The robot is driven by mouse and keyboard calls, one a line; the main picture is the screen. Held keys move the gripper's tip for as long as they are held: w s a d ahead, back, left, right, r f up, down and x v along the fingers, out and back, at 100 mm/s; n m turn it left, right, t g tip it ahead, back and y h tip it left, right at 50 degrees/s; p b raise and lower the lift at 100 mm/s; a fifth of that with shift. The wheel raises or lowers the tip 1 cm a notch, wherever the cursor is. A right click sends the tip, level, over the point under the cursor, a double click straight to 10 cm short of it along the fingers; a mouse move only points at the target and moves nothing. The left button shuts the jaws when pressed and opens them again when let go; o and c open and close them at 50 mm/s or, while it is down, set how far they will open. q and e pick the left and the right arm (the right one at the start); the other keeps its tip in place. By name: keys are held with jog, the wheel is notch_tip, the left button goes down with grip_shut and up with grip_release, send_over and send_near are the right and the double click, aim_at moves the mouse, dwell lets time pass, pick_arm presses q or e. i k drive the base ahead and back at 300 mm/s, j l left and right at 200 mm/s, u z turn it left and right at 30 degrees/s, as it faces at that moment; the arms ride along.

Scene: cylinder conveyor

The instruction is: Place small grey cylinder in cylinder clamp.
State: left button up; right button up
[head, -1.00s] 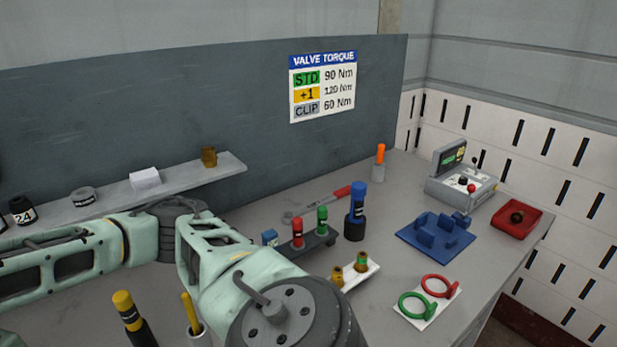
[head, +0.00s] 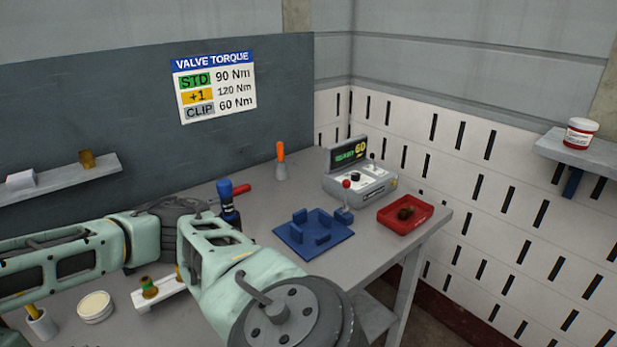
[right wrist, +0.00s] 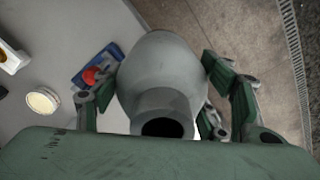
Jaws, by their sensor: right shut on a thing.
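The small grey cylinder (right wrist: 160,75) fills the middle of the right wrist view. It has a rounded body and a narrower neck with a dark opening facing the camera. My right gripper (right wrist: 165,68) is shut on it, with green-padded fingers on both sides. The cylinder and right gripper do not show in the head view. A blue fixture (head: 290,246) with upright blocks on a flat plate, which looks like the cylinder clamp, lies empty on the bench in the head view. One arm crosses the head view from the left; its gripper is out of view.
Beside the blue fixture are a grey console (head: 360,185) with a screen and a red tray (head: 425,222) holding a dark object. A blue-topped bottle (head: 226,195) and an orange-handled tool (head: 281,160) stand behind. A round pale tin (head: 95,306) is at front left.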

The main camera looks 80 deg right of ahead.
aim_at(311, 233)
jog(key=k+z, duration=0.1)
jog(key=z, duration=1.25)
jog(key=i+l+z, duration=0.45)
jog(key=i+l, duration=0.3)
jog(key=i, duration=0.05)
